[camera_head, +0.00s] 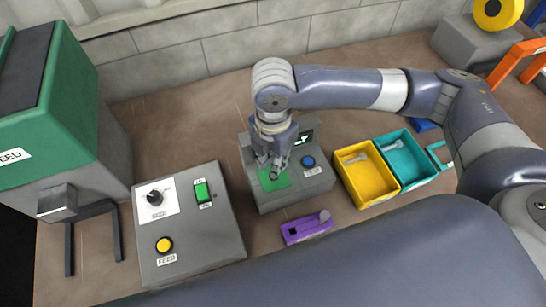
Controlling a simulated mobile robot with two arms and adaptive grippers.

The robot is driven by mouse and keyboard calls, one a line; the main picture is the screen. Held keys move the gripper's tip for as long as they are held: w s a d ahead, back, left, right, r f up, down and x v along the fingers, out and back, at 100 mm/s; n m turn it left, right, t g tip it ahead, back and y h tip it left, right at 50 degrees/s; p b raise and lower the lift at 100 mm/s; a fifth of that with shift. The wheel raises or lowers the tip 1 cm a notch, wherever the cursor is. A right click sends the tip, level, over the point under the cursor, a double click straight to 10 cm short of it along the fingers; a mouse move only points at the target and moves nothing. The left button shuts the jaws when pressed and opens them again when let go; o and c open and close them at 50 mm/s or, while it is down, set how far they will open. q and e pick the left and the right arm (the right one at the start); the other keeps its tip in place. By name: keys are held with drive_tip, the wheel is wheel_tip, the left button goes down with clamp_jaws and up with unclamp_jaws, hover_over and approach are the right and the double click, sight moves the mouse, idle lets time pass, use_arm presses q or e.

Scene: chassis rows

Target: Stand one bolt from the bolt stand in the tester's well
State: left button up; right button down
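My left gripper is not in view.
A yellow bin (375,196) and a teal bin (418,180) stand right of the tester, each with a grey bolt-like piece inside. A grey control box (195,240) and a green feeder (70,110) stand left. A wall runs behind; bare table lies behind the tester.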

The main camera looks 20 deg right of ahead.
drive_tip(key=shift+f, duration=0.15)
drive_tip(key=shift+f+b, duration=0.75)
drive_tip(key=shift+f, duration=1.25)
drive_tip(key=c, duration=1.4)
unclamp_jaws()
wheel_tip(320, 180, up, 12)
